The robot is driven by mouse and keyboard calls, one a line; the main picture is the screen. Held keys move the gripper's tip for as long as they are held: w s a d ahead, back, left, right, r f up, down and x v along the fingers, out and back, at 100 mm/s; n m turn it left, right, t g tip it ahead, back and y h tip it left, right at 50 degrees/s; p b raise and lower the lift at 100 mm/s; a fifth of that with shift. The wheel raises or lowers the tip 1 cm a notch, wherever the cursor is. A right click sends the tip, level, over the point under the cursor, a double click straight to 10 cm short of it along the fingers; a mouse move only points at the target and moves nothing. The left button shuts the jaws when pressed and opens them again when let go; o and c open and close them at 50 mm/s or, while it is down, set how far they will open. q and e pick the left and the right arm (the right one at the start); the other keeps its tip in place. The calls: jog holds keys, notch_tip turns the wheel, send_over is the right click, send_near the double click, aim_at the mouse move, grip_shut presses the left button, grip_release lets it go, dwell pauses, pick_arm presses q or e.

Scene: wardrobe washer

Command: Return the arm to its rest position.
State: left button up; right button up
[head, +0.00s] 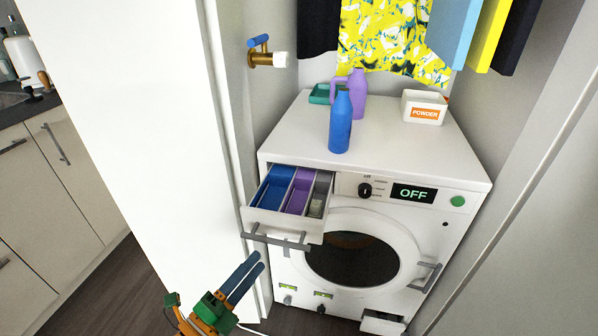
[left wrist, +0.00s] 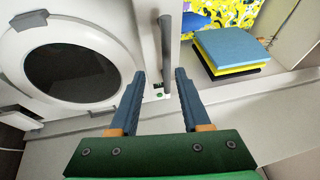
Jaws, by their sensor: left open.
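My left gripper (head: 256,262) is at the lower left of the washing machine in the head view, with its two blue fingers apart. It is empty. Its fingertips are just below and left of the grey handle (head: 285,243) of the pulled-out detergent drawer (head: 262,221). In the left wrist view, a grey bar (left wrist: 166,50) shows between and beyond the open fingertips (left wrist: 161,75); I cannot tell the gap to it. My right gripper is in neither view.
The washer (head: 380,160) reads OFF, its round door (head: 350,262) shut. A blue bottle (head: 340,125), a purple bottle (head: 358,97) and a white powder box (head: 424,106) stand on top. A white panel (head: 140,120) stands close on the left. Clothes hang above.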

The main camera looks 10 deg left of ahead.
pick_arm(q)
jog(key=s+a+f+n+g+y, duration=0.1)
jog(key=s+f+n+g+y, duration=0.15)
jog(key=f+n, duration=0.45)
jog(key=s+a+f+n+g+y, duration=0.1)
jog(key=s+f+n+g+y, duration=0.15)
jog(key=f, duration=0.95)
jog(key=s+a+f+n+g+y, duration=0.25)
jog(key=s+f+n, duration=0.2)
jog(key=f, duration=0.45)
jog(key=s+d+f+n+g, duration=0.1)
jog(key=s+f+n+g, duration=0.25)
jog(key=s+f, duration=0.45)
jog(key=s+d+f+n+g, duration=0.25)
jog(key=s+f+g, duration=0.2)
jog(key=s, duration=0.75)
notch_tip(320, 180, up, 14)
jog(key=s+g+p, duration=0.1)
jog(key=p, duration=1.2)
jog(key=shift+s+a+n, duration=0.25)
jog(key=shift+a+n, duration=0.05)
jog(key=shift+a, duration=0.15)
